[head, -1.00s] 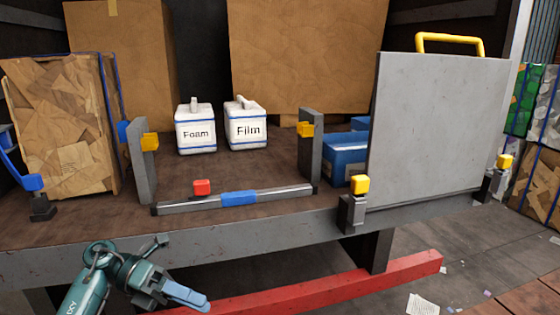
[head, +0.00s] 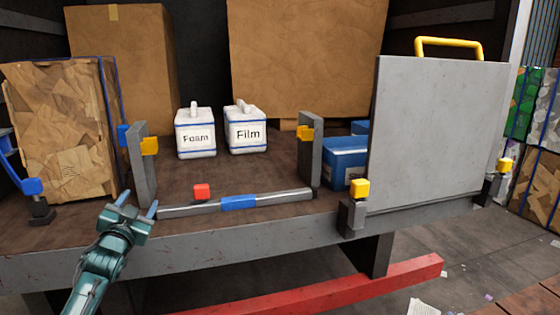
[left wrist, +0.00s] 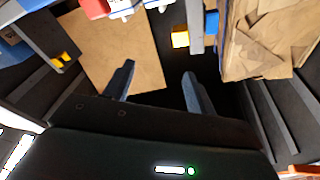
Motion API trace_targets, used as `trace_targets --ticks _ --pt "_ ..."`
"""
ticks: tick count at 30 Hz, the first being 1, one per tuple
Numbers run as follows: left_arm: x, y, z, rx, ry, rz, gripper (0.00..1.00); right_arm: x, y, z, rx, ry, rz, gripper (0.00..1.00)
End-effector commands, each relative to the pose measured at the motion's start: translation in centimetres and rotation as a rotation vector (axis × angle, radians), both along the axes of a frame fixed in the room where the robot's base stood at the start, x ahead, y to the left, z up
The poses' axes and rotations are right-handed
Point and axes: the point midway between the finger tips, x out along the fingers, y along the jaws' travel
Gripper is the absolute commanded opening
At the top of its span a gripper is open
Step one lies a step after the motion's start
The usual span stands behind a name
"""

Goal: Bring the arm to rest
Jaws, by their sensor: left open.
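My left gripper (head: 138,204) is open and empty. In the head view it is raised at the front edge of the truck bed, its two blue fingers pointing up and away, near the left grey post. In the left wrist view its spread fingers (left wrist: 160,82) show with nothing between them. My right gripper is not in view.
White containers marked Foam (head: 196,138) and Film (head: 245,134) stand on the bed (head: 270,172). A grey bar (head: 275,200) with a blue middle and red block lies in front. A grey panel (head: 435,130) stands right; a cardboard bale (head: 65,135) stands left.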

Motion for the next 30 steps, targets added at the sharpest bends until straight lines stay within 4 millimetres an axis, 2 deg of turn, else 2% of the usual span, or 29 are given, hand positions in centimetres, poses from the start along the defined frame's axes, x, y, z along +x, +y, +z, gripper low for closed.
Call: trace_targets --ticks 4,6,11,14,17,18,20,22,24,27,30 --pt "0.1 0.9 -4.0 -0.173 0.195 0.040 0.56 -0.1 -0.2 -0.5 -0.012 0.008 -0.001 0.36" --pt "-1.3 -0.6 -7.1 -0.178 0.240 0.020 0.56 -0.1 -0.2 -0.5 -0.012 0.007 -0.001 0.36" --pt "-4.9 -3.8 -12.8 -0.181 0.314 -0.028 0.56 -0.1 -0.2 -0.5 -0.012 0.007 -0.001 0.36" --pt "-8.1 -6.2 -16.7 -0.192 0.372 -0.062 0.56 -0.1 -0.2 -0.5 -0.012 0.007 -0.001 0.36" --pt "-12.5 -8.9 -20.8 -0.213 0.440 -0.102 0.56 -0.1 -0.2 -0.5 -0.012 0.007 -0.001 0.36" --pt "-14.6 -10.1 -22.5 -0.225 0.471 -0.118 0.56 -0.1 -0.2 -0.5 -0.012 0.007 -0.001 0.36" --pt "-18.1 -11.9 -24.8 -0.247 0.520 -0.143 0.56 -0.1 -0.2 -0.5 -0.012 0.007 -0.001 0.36" --pt "-22.4 -14.0 -27.0 -0.280 0.576 -0.171 0.56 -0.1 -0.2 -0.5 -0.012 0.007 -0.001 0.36" --pt "-26.7 -15.8 -28.6 -0.314 0.629 -0.191 0.56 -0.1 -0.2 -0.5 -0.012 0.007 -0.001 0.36" --pt "-32.0 -18.0 -29.9 -0.364 0.695 -0.212 0.56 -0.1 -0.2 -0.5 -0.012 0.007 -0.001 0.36" --pt "-36.0 -19.3 -30.3 -0.405 0.741 -0.221 0.56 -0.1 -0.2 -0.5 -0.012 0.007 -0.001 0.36"
